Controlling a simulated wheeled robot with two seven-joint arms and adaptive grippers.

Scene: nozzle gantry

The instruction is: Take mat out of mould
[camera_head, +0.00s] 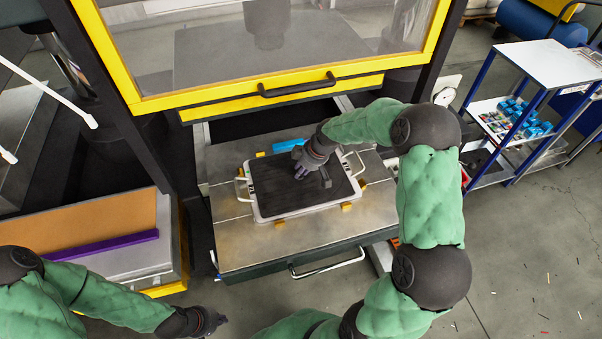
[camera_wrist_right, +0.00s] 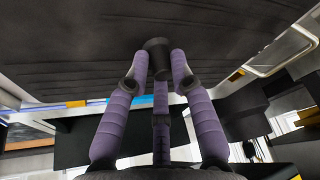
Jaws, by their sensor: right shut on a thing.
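The dark mat (camera_head: 290,193) lies in the pale, white-rimmed mould (camera_head: 252,205), which has a handle at each end and sits on the metal table. My right gripper (camera_head: 302,172) is over the mat's upper middle. In the right wrist view its purple fingers (camera_wrist_right: 160,68) close around a small dark knob (camera_wrist_right: 157,50) against the mat's dark ribbed surface (camera_wrist_right: 70,50). I cannot tell whether the mat is lifted at all. My left gripper (camera_head: 218,320) is low in the head view, away from the mould; its fingers are too small and dark to read.
The metal table (camera_head: 235,245) has small yellow blocks (camera_head: 347,207) around the mould and a blue piece (camera_head: 289,145) behind it. A yellow-framed guard (camera_head: 285,88) stands behind. A bench with a purple bar (camera_head: 115,242) is at left, a blue-framed trolley (camera_head: 550,65) at right.

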